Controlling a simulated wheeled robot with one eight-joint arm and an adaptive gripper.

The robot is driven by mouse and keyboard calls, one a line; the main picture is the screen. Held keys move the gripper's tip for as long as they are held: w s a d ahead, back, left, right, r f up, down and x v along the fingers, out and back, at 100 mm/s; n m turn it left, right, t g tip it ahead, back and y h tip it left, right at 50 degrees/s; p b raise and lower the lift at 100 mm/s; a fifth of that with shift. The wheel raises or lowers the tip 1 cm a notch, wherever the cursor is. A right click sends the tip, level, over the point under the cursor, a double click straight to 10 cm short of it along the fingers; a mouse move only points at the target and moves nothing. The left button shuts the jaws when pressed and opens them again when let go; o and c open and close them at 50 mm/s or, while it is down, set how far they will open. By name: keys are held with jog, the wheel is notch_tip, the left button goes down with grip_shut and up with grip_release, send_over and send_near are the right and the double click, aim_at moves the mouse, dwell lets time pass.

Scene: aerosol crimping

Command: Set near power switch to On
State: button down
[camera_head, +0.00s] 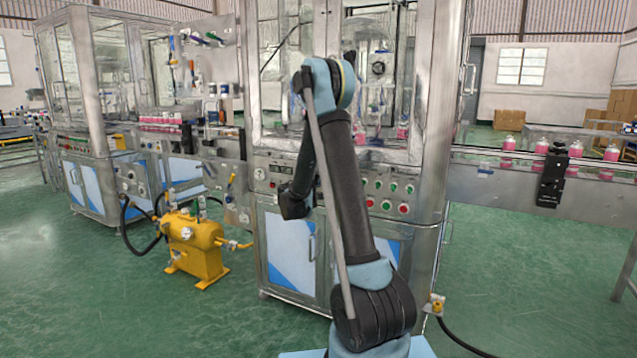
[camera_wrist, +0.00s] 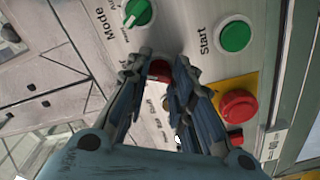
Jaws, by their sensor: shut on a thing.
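In the wrist view, my gripper (camera_wrist: 161,80) is closed around a small red knob (camera_wrist: 159,69) on a pale control panel (camera_wrist: 185,25). The knob seems to be the power switch, with small lettering below it between the fingers that I cannot read clearly. The fingers cover the sides of the knob, so its On or Off position cannot be told. In the head view, my arm reaches to the front of a steel machine (camera_head: 432,120). The fingertips and the knob are hidden or too small to tell there.
A green Mode knob (camera_wrist: 138,12) and a green Start button (camera_wrist: 235,36) lie close to the fingers. A red mushroom button (camera_wrist: 238,106) on a yellow plate is to the right. In the head view, a yellow tank (camera_head: 193,246) stands left on the open green floor.

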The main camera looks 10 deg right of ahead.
jog(key=shift+d+f, duration=0.1)
jog(key=c, duration=1.4)
grip_release()
jog(key=shift+o, duration=0.2)
jog(key=shift+s, duration=0.1)
